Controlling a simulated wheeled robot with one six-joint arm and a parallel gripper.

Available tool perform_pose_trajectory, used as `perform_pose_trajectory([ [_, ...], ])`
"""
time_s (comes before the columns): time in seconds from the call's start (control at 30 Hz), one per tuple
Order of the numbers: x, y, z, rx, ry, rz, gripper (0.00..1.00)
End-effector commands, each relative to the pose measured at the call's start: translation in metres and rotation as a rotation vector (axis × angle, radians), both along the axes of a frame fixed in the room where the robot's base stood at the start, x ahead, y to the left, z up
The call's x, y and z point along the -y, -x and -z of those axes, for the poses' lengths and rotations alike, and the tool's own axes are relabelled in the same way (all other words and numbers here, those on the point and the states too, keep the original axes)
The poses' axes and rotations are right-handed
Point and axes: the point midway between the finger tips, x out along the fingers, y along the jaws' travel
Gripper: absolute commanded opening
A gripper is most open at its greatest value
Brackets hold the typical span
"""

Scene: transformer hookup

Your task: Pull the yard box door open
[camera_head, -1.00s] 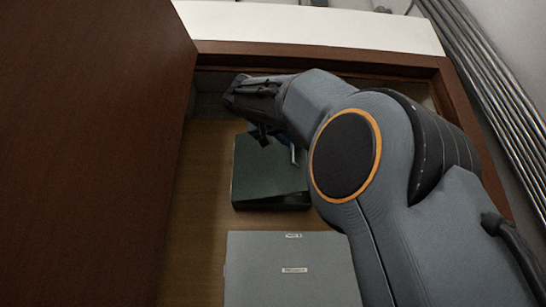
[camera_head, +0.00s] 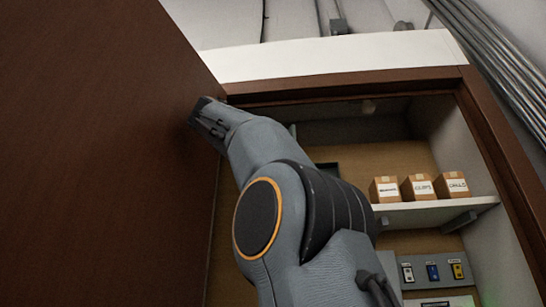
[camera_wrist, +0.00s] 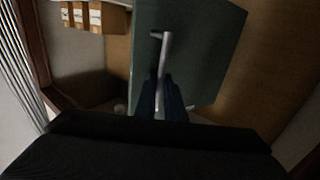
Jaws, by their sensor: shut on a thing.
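In the wrist view a dark green panel, which I take for the yard box door (camera_wrist: 205,45), fills the upper middle and sits at a slant. A silver bar handle (camera_wrist: 164,48) stands out from it. My gripper (camera_wrist: 161,97) has its dark blue fingers shut around the lower part of this handle. In the head view my wrist is at the upper left, close to the big brown panel, and the fingers are hidden. The green box is mostly hidden behind my arm. How far its door stands open I cannot tell.
A large brown panel (camera_head: 95,150) fills the left, close beside my wrist. A brown frame (camera_head: 490,150) borders the recess. A white shelf (camera_head: 425,208) holds small labelled cartons (camera_head: 418,188). Below it is a grey panel (camera_head: 415,271) with switches. Pipes run at upper right.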

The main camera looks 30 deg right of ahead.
Motion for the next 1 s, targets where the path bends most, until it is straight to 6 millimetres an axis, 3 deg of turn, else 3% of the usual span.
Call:
perform_pose_trajectory([
  [0.37, 0.0, -0.002, -0.001, 0.0, 0.005, -0.002, 0.0],
  [0.4, -0.001, -0.002, -0.001, 0.0, 0.005, -0.003, 0.11],
  [0.47, -0.001, -0.002, -0.001, 0.0, 0.005, -0.002, 0.17],
  [0.77, -0.001, -0.001, -0.002, 0.001, 0.003, -0.001, 0.17],
  [1.0, -0.001, -0.001, -0.022, 0.004, 0.002, -0.001, 0.17],
])
